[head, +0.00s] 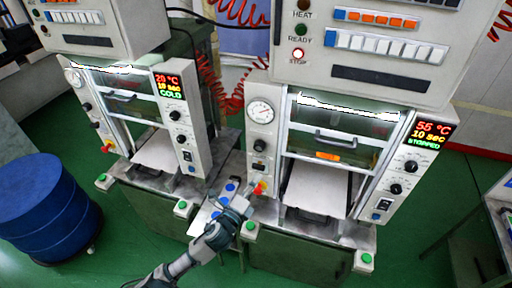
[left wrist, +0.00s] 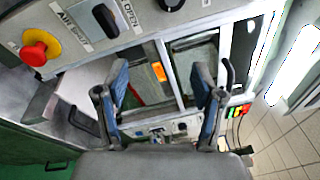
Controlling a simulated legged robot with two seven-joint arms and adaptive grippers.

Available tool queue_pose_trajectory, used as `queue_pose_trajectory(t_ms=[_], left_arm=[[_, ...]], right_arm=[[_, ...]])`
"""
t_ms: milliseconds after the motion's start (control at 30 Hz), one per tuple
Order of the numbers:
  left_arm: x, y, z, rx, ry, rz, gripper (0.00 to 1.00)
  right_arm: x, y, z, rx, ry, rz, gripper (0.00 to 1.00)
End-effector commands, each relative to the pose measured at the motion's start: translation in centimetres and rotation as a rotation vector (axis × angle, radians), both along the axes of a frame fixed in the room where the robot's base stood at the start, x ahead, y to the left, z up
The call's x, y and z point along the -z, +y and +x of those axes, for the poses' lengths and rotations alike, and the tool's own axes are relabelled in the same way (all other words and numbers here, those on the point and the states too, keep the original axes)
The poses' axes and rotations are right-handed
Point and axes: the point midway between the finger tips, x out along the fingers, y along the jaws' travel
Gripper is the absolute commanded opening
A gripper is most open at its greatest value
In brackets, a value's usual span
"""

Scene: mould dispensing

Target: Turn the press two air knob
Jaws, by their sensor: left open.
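The right-hand press (head: 322,150) has a display reading 55 °C, 10 sec, STOPPED; I see no number on it. Its air knob (head: 258,168) is small and dark on the left column, above the red-and-yellow stop button (head: 260,188). In the left wrist view the black air knob (left wrist: 105,20) sits beside AIR and OPEN lettering, upper left of the jaws. My left gripper (head: 244,203) is in front of this column's foot. In the wrist view its two blue-padded fingers (left wrist: 163,85) are apart with nothing between them. My right gripper is out of view.
A round black knob (left wrist: 170,3) is next to the air knob. A stop button (left wrist: 40,47) juts out at the wrist view's left. A blue drum (head: 45,205) stands on green floor at far left.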

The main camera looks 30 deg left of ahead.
Motion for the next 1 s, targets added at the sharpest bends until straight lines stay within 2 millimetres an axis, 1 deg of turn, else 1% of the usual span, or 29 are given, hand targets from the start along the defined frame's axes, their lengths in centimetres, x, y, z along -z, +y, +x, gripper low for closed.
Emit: queue_pose_trajectory(t_ms=[33, 100, 133, 200, 300, 333, 433, 567, 700, 1000], left_arm=[[-1.2, -0.3, -0.8, -0.026, 0.042, 0.231, 0.68], [-1.8, -0.2, -1.9, -0.074, 0.094, 0.534, 0.68], [-2.1, -0.1, -2.3, -0.093, 0.115, 0.648, 0.68], [-2.6, 0.3, -3.3, -0.13, 0.155, 0.872, 0.68], [-3.2, 0.7, -4.4, -0.169, 0.197, 1.087, 0.68], [-3.3, 0.8, -4.6, -0.176, 0.205, 1.128, 0.68], [-3.4, 1.0, -4.8, -0.192, 0.22, 1.204, 0.68], [-3.2, 1.3, -3.9, -0.197, 0.221, 1.216, 0.68], [-3.1, 1.7, -2.0, -0.197, 0.22, 1.213, 0.68], [-2.8, 2.3, 0.1, -0.199, 0.221, 1.208, 0.68]], right_arm=[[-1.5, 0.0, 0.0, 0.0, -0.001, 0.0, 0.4], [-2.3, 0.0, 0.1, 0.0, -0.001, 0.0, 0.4], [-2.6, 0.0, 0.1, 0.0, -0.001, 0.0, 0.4], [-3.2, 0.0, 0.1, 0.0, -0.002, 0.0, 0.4], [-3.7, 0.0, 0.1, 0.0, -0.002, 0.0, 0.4], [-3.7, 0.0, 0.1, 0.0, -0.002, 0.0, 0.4], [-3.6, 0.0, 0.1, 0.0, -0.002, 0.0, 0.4], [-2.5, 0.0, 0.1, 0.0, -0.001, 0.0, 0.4], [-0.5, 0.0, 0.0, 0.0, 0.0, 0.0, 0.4], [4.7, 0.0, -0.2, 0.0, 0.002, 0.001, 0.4]])
